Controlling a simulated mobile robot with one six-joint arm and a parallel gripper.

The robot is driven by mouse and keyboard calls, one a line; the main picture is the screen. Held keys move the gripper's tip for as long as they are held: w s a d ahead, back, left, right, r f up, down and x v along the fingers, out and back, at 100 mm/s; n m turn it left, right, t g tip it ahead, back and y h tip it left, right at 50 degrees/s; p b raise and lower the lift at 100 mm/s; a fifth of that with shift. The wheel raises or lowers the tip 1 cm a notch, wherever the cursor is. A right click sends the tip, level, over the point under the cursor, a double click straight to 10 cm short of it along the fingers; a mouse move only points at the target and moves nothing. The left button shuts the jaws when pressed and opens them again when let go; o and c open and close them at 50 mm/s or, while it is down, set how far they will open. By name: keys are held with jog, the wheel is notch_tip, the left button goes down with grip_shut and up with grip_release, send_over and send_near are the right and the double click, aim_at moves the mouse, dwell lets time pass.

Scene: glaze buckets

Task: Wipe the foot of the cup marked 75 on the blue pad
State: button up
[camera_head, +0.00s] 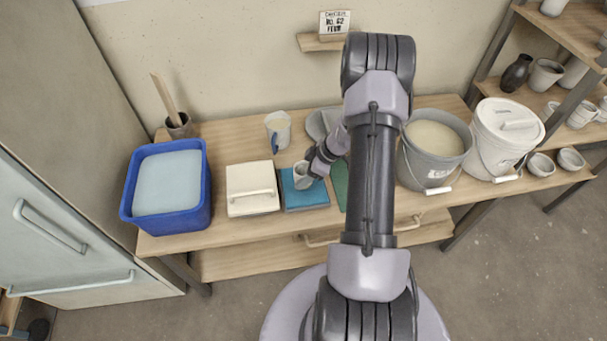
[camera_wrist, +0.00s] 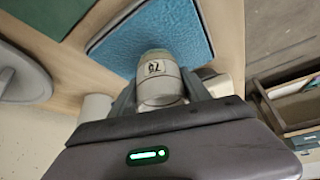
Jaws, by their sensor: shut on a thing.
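The cup marked 75 (camera_wrist: 159,84) is pale with a white label, held between the fingers of my gripper (camera_wrist: 160,92) in the wrist view. In the head view the cup (camera_head: 303,174) is over the blue pad (camera_head: 310,197), with my gripper (camera_head: 312,167) shut on it from the upper right. The blue pad (camera_wrist: 180,32) lies just beyond the cup in the wrist view. I cannot tell whether the foot of the cup touches the pad.
A cream lidded box (camera_head: 251,198) sits left of the pad, beside a blue tub (camera_head: 129,193) of pale liquid. A jug (camera_head: 278,128) stands behind. A green mat (camera_head: 340,178) and a grey bucket (camera_head: 433,178) are to the right, then a lidded white bucket (camera_head: 497,155).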

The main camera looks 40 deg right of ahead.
aim_at(302, 169)
jog(key=shift+f+b, duration=0.4)
jog(key=shift+b, duration=0.2)
